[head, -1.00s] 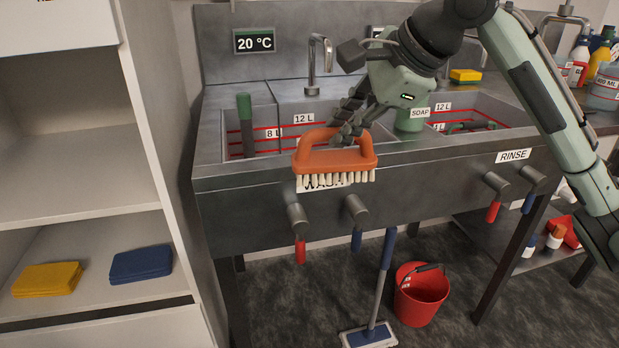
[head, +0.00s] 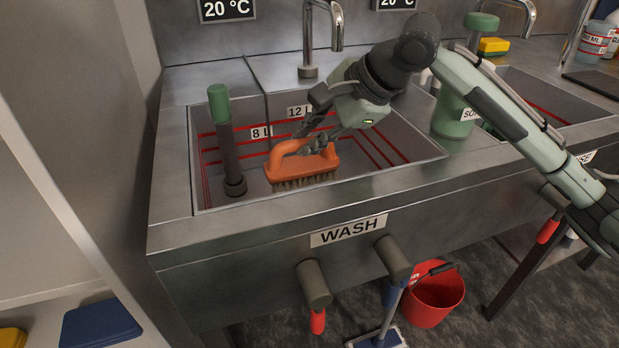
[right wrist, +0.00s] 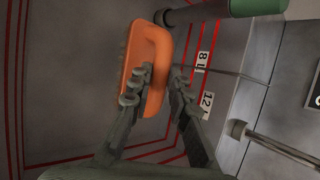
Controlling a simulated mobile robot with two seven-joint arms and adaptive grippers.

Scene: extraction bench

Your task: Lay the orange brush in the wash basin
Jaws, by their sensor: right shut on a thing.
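The orange brush (head: 302,166) has an arched handle and bristles facing down. It is inside the opening of the wash basin (head: 398,184), the left basin with the WASH label on its front. My right gripper (head: 314,140) is shut on the brush's handle, coming from the upper right. In the right wrist view the brush (right wrist: 150,66) lies between the fingers of the gripper (right wrist: 153,88). I cannot tell whether the bristles touch the basin floor. My left gripper is not in view.
A standpipe with a green top (head: 219,104) stands in the basin left of the brush. A tap (head: 308,40) is behind. A green soap bottle (head: 455,108) stands on the divider at right. A red bucket (head: 433,297) is on the floor.

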